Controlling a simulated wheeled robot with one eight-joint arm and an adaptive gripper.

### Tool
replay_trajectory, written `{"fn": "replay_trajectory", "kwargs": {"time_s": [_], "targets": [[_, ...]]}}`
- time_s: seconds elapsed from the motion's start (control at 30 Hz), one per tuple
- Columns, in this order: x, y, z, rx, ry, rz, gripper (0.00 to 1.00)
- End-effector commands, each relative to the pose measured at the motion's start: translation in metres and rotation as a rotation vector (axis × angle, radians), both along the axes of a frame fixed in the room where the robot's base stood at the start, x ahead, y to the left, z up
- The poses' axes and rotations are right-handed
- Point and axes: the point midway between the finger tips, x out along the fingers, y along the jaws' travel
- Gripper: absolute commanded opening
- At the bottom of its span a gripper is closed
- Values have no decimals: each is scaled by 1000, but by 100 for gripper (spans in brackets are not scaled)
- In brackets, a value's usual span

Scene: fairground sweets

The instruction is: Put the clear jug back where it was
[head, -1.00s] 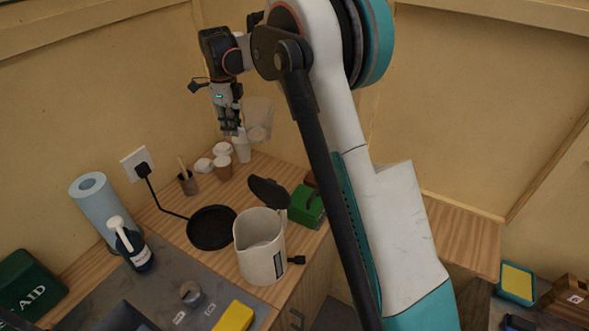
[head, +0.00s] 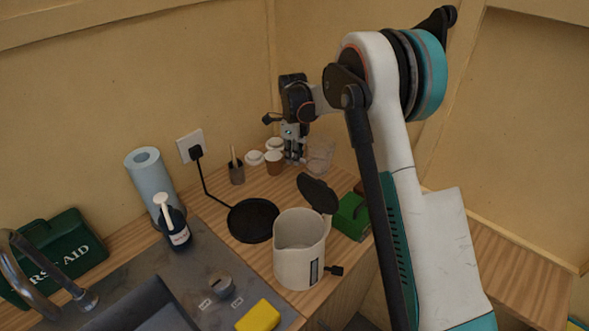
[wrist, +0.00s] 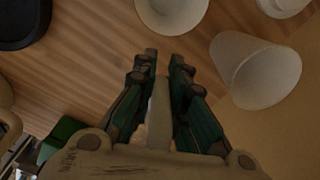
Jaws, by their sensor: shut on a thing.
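The clear jug (head: 320,153) is a see-through vessel beside my gripper (head: 294,158), at the back corner of the wooden counter. My gripper points down and is shut on the jug, seemingly at its handle. In the wrist view a pale upright strip, likely the jug's handle (wrist: 159,118), stands between the green-sided fingers of my gripper (wrist: 163,62). The jug's body is hard to make out there. The jug is low over the counter; I cannot tell whether its base touches the wood.
White and brown cups (head: 273,163) stand close left of my gripper; a white cup (wrist: 255,72) is near the fingers. A stirrer pot (head: 237,173), black round base (head: 253,221), open-lidded cream kettle (head: 299,255) and green box (head: 351,217) stand nearby.

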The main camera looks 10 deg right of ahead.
Motion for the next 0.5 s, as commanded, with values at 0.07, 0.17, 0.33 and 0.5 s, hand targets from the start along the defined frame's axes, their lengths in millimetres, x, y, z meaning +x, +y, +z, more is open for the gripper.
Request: {"fn": "replay_trajectory", "kwargs": {"time_s": [0.07, 0.17, 0.33, 0.5], "targets": [[0, 0, -5, 0, 0, 0, 0], [0, 0, -10, 0, 0, 0, 0], [0, 0, -30, 0, 0, 0, 0], [0, 0, -49, 0, 0, 0, 0]]}}
